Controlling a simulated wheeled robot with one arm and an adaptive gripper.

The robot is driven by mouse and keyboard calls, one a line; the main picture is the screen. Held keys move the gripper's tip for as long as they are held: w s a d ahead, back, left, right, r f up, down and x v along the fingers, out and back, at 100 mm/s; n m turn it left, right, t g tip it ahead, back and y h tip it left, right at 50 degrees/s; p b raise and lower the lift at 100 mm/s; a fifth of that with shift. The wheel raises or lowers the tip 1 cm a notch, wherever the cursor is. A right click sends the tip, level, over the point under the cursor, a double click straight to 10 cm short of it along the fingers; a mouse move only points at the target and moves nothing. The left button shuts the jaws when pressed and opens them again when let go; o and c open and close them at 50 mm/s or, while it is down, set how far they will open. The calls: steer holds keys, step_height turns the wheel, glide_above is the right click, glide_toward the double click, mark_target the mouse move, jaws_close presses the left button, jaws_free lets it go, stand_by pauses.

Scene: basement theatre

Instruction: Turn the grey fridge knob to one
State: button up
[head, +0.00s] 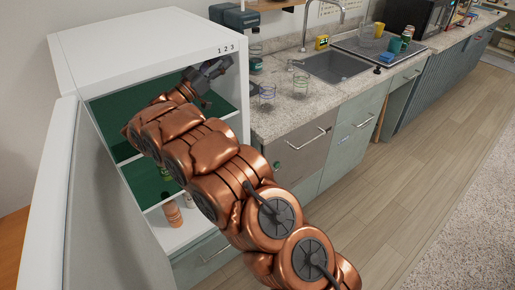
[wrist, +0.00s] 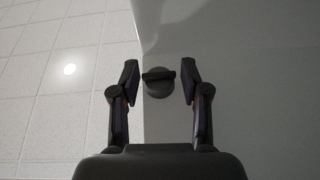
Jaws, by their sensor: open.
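The white fridge (head: 150,55) stands at the left with its door (head: 75,200) open. The numbers 1 2 3 (head: 226,49) are printed near its top right front corner. The grey knob (wrist: 158,88) shows in the wrist view as a dark round body with a bar lying across the picture. My gripper (wrist: 160,75) is open, with one finger on each side of the knob's bar and a gap on both sides. In the head view my gripper (head: 208,76) is just below the numbers, and the knob cannot be made out there.
Green shelves and a few items, including an orange-brown bottle (head: 172,214), are inside the fridge. The counter (head: 330,95) right of it holds glasses (head: 267,92), a sink (head: 337,66) and a dark appliance (head: 236,17). The wooden floor (head: 400,185) is clear.

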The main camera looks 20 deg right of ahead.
steer(key=shift+s+d+f+n+t+y+b, duration=0.1)
steer(key=shift+n+t+y+b, duration=0.3)
steer(key=shift+t+b, duration=0.35)
steer(key=shift+d+f+n+t+y+b, duration=0.1)
steer(key=shift+n+t+y+b, duration=0.3)
steer(key=shift+t, duration=0.55)
steer(key=n+t+y+b, duration=0.4)
steer(key=t+y+b, duration=0.1)
steer(key=t+b, duration=0.1)
steer(key=shift+s+b, duration=0.15)
steer(key=shift+b, duration=0.45)
steer(key=shift+d+n+b, duration=0.1)
steer(key=shift+n+b, duration=0.2)
steer(key=shift+b, duration=0.1)
steer(key=n+t+y+b, duration=0.2)
steer(key=y+b, duration=0.2)
steer(key=n+t+y+b, duration=0.2)
steer(key=y+b, duration=0.2)
steer(key=shift+d+r, duration=0.1)
steer(key=shift+d, duration=0.05)
steer(key=shift+n+t+y+b, duration=0.3)
steer(key=shift+n+y, duration=0.4)
steer(key=shift+y, duration=0.4)
